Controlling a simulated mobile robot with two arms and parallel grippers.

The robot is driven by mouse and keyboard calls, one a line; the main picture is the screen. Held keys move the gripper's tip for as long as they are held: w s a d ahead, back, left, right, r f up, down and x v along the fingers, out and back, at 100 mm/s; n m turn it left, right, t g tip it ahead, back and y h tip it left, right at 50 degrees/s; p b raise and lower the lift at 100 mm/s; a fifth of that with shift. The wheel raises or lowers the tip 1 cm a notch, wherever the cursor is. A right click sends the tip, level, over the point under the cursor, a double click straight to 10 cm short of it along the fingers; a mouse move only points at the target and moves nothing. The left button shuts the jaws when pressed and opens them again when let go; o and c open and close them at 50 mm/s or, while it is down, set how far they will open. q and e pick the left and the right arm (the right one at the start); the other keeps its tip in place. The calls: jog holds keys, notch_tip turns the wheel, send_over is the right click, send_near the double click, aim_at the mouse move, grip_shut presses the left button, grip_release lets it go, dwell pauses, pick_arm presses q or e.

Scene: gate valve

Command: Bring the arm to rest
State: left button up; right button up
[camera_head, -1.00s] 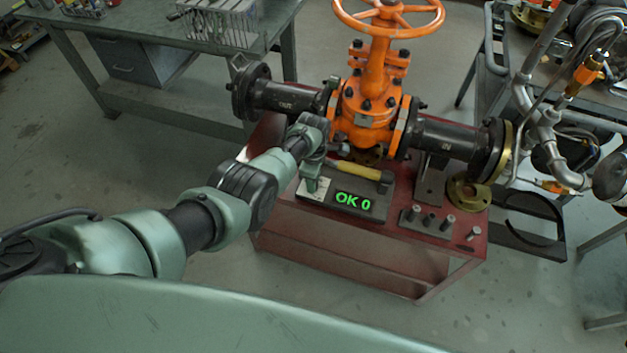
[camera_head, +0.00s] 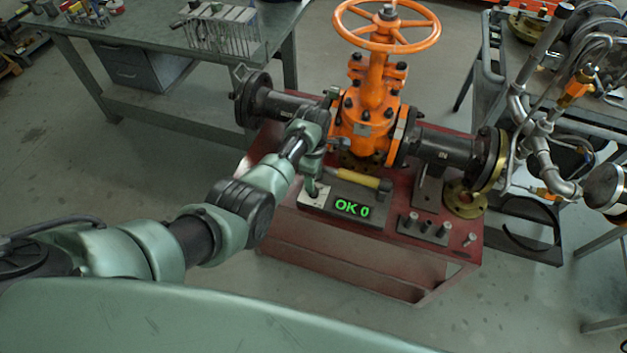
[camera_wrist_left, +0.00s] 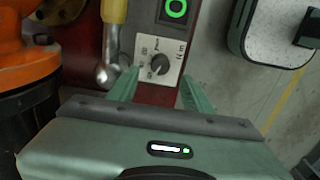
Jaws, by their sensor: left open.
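My left arm (camera_head: 215,220) reaches in from the left of the head view. Its gripper (camera_head: 318,190) points down at the pale dial plate of a dark control box (camera_head: 352,208), whose display reads "OK 0" in green. In the left wrist view the two green fingers (camera_wrist_left: 160,90) are spread apart. A black rotary knob (camera_wrist_left: 159,64) on the white dial plate lies between and just beyond the fingertips. I see no contact, but the exact gap cannot be told. My right gripper is in neither view.
An orange gate valve (camera_head: 368,120) with a handwheel (camera_head: 388,25) stands behind the box on a red stand (camera_head: 300,255). Workbenches (camera_head: 160,50) flank the stand; floor in front is clear.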

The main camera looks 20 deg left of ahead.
pick_arm(q)
jog(key=shift+r, duration=0.8)
